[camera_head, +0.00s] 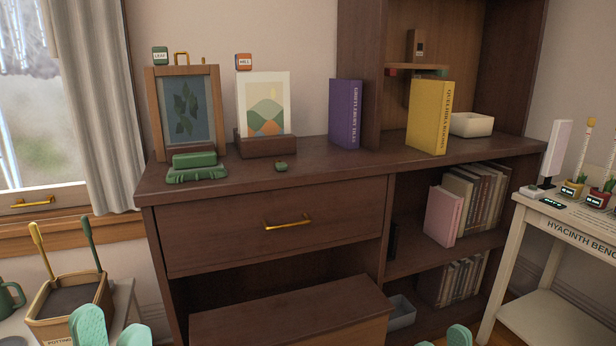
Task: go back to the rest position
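My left gripper (112,329) shows at the bottom left as two teal fingers standing apart with nothing seen between them. It is in front of the planter box, low beside the dark wooden cabinet. My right gripper (442,338) shows only as two teal fingertips at the bottom edge, apart from each other, in front of the cabinet's lower right part. No object is seen between them. The rest of both grippers and both arms are out of the frame.
The cabinet (330,170) bears a framed leaf picture (186,108), an art print (265,105), a purple book (345,113) and a yellow book (429,117). Its drawer (280,228) is shut. A planter box (70,300) stands left, a white bench (575,222) right.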

